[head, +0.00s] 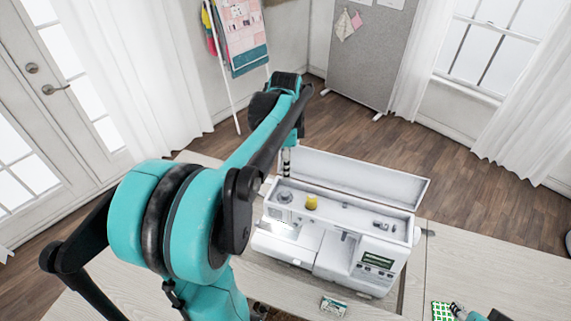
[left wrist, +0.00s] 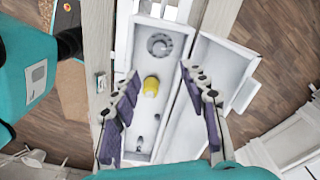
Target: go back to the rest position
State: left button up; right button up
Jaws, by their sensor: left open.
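My left gripper (left wrist: 160,110) is open in the left wrist view, with its purple-padded fingers spread apart and nothing between them touching. In the head view it is mostly hidden behind my left arm, with only a small part (head: 286,160) showing near the left end of the machine's raised lid. The white sewing machine (head: 335,258) stands below, its top compartment open. A yellow spool (head: 311,202) lies in that compartment; it also shows in the left wrist view (left wrist: 151,86), apart from the fingers. A small part of my right gripper (head: 458,311) shows at the bottom edge; its jaws are unclear.
The raised white lid (head: 350,178) stands along the machine's back. The pale wooden cabinet top (head: 480,270) is bare to the right. A small packet (head: 333,306) lies in front of the machine. A green patterned piece (head: 441,312) lies at the bottom right.

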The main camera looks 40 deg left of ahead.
dwell(0.5)
pick_arm(q)
jog(key=s+d+n+t+b, duration=0.1)
jog(key=d, duration=0.2)
jog(key=s+d+f+n+t+b, duration=0.1)
jog(key=d, duration=0.3)
jog(key=s+d+f+n+t+b, duration=0.1)
jog(key=d+n, duration=0.1)
jog(key=d, duration=0.1)
jog(key=shift+s+d+f+y+b, duration=0.15)
jog(key=shift+s+f+y+b, duration=0.15)
jog(key=shift+y, duration=0.1)
jog(key=s+d+f+n+t+b, duration=0.3)
jog(key=s+d+f+n+t, duration=0.1)
jog(key=d, duration=0.4)
jog(key=shift+s+d+f+n+h, duration=0.35)
jog(key=shift+s+f+n, duration=0.2)
jog(key=shift+f+n, duration=0.35)
jog(key=shift+f, duration=0.1)
jog(key=shift+c, duration=0.2)
